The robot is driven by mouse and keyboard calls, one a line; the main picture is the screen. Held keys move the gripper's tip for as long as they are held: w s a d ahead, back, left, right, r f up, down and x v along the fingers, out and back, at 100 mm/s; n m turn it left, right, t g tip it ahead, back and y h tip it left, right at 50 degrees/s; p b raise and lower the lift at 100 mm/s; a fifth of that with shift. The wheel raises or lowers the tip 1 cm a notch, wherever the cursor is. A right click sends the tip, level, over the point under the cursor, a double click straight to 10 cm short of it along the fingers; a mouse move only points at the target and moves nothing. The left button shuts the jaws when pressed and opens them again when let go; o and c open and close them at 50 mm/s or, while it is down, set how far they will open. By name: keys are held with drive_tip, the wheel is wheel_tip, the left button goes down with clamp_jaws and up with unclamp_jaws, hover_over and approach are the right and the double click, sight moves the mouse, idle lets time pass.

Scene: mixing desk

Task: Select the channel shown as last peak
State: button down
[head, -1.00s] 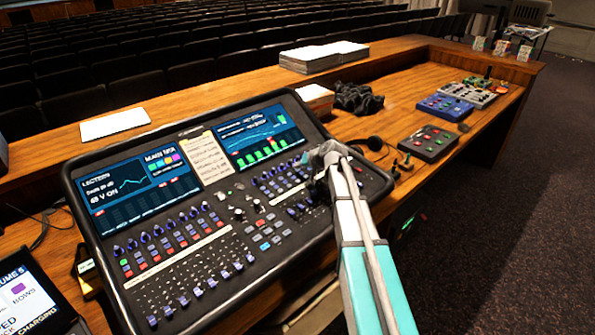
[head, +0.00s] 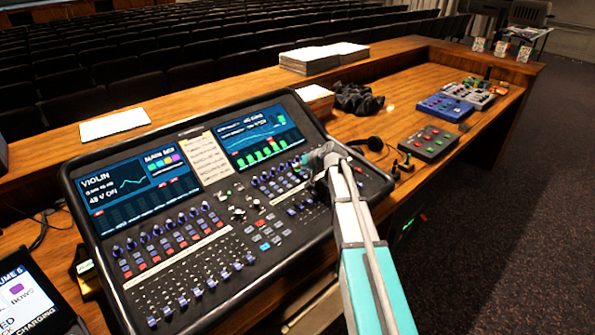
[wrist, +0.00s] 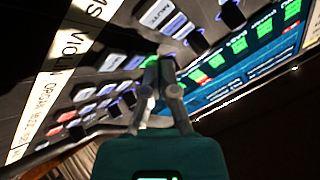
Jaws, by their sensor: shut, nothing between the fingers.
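The mixing desk (head: 150,285) fills the lower left of the head view, with rows of knobs, buttons and faders. Its left screen (head: 138,185) reads VIOLIN and 48 V ON. Its right screen (head: 258,136) shows green level bars; its small text is too blurred to read. My gripper (head: 308,161) is shut and empty over the right-hand bank of controls. In the wrist view, my gripper (wrist: 158,64) is among buttons and knobs, by a green-lit button (wrist: 150,88) partly hidden by the fingers; contact cannot be told. A white label strip (wrist: 58,68) there reads VIOLIN and ORGAN MICS.
A paper note (head: 207,158) lies between the screens. A tablet (head: 32,297) is at the lower left. A headset (head: 374,144), a small box with buttons (head: 430,143) and a blue pedal (head: 445,107) lie on the wooden desk to the right. Papers (head: 115,124) lie behind the desk.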

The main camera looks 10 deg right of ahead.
drive_tip(key=shift+r, duration=0.2)
drive_tip(key=shift+s+r+p, duration=0.1)
drive_tip(key=shift+r+p, duration=0.45)
drive_tip(key=shift+p, duration=0.15)
drive_tip(key=shift+s+d+r+p, duration=0.1)
drive_tip(key=shift+r+p, duration=1.15)
drive_tip(key=shift+s+d+r+p, duration=0.1)
drive_tip(key=shift+r+p, duration=1.15)
